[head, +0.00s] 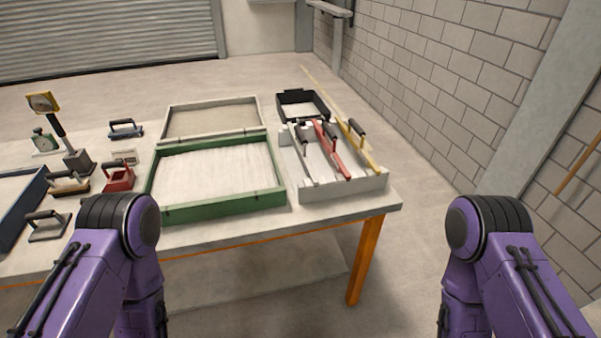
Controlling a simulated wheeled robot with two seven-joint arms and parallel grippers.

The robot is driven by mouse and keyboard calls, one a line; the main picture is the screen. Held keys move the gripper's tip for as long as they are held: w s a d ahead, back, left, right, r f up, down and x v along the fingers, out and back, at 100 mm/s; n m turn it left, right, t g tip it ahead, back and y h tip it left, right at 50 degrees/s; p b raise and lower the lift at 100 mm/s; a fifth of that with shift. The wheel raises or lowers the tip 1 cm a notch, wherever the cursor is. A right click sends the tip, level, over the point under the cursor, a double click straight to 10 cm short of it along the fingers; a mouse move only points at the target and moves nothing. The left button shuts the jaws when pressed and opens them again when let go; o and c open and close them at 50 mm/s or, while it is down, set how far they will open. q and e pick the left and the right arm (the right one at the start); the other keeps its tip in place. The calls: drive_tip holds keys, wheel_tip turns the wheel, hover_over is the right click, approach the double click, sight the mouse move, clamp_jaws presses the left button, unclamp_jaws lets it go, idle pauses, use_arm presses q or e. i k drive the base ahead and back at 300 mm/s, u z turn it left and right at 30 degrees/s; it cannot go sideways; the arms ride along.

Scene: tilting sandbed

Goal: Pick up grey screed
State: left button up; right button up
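The grey screed (304,159) lies in a white rack (345,188) at the right end of the table. It is the leftmost of three long bars there and has a dark handle near its far end. A red screed (331,148) lies just right of it, and a yellow screed (363,149) lies further right. My two purple arms show at the lower left and lower right, in front of the table. Both grippers are out of view, and neither arm reaches the rack.
A green-framed sandbed (218,206) stands left of the rack, with a pale tray (210,104) behind it. A black tray (316,94) sits behind the rack. Several handled tools, a scale (44,141) and a blue frame (24,211) crowd the left. The table edge is at the front.

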sight(301, 146)
drive_tip(key=k, duration=0.25)
drive_tip(key=u, duration=1.15)
drive_tip(key=i, duration=0.8)
drive_tip(key=z, duration=1.65)
